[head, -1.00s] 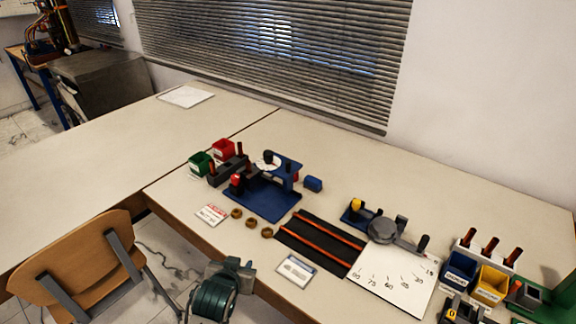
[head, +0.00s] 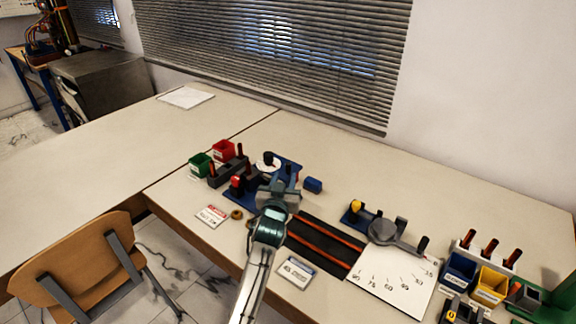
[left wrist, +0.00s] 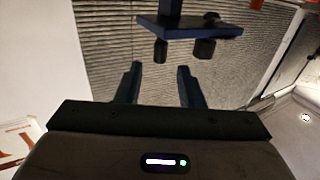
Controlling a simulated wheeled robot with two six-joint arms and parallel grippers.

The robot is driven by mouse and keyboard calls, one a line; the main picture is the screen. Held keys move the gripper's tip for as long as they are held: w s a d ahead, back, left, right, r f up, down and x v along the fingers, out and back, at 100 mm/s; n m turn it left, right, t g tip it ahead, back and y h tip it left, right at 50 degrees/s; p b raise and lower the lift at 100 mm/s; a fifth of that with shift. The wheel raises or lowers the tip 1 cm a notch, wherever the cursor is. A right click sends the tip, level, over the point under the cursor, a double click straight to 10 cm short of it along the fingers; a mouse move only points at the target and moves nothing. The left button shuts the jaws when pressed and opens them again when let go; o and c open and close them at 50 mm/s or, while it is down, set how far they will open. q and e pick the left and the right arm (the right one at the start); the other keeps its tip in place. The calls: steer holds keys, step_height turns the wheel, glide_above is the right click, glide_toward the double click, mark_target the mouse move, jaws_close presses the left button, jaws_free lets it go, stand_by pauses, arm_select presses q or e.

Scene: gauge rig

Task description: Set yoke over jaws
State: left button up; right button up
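My left gripper (head: 280,192) reaches in over the front of the blue gauge fixture (head: 232,195) and hides much of its base. In the left wrist view its two fingers (left wrist: 158,84) stand apart with nothing between them. A blue plate (left wrist: 190,28) with two dark pegs shows just beyond the fingertips, apart from them. In the head view, the upright blue bracket (head: 291,166) stands behind the gripper, beside a white dial (head: 266,166). A dark grey block with red handles (head: 228,172) sits left of it. I cannot tell for sure which part is the yoke or the jaws.
Green (head: 201,165) and red (head: 223,150) bins stand at the back left. A small blue block (head: 313,185) lies right of the fixture. A black mat with orange rails (head: 322,250), an angle gauge (head: 384,231) and more bins (head: 492,284) are to the right.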

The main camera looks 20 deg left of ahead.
mark_target(287, 168)
arm_select(q)
steer(key=w, duration=0.7)
steer(key=shift+a+f, duration=0.1)
steer(key=shift+a, duration=0.3)
steer(key=shift+s, duration=0.1)
jaws_close()
